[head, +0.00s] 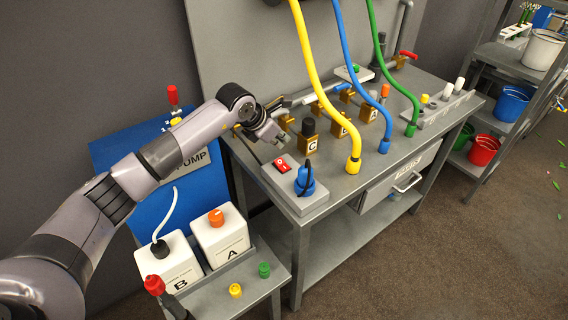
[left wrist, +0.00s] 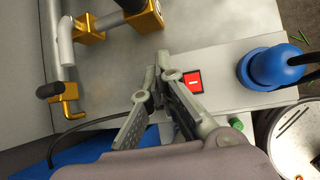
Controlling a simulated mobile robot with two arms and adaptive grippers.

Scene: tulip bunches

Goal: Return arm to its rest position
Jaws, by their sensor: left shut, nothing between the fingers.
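My left arm (head: 140,172) reaches in from the left in the head view. Its gripper (head: 279,139) is above the back left part of the grey workbench (head: 330,195), near the block marked C (head: 306,146). In the left wrist view the gripper's fingers (left wrist: 157,72) are shut with nothing between them. They show close beside the red switch (left wrist: 193,81) on the grey box; the gap in height cannot be told. My right gripper is in neither view.
Yellow (head: 317,85), blue (head: 354,75) and green (head: 392,70) hoses rise from the bench. A blue plug (head: 304,181) stands on the switch box (head: 291,196). White canisters A (head: 221,238) and B (head: 168,268) stand below my arm. A shelf with buckets is at right.

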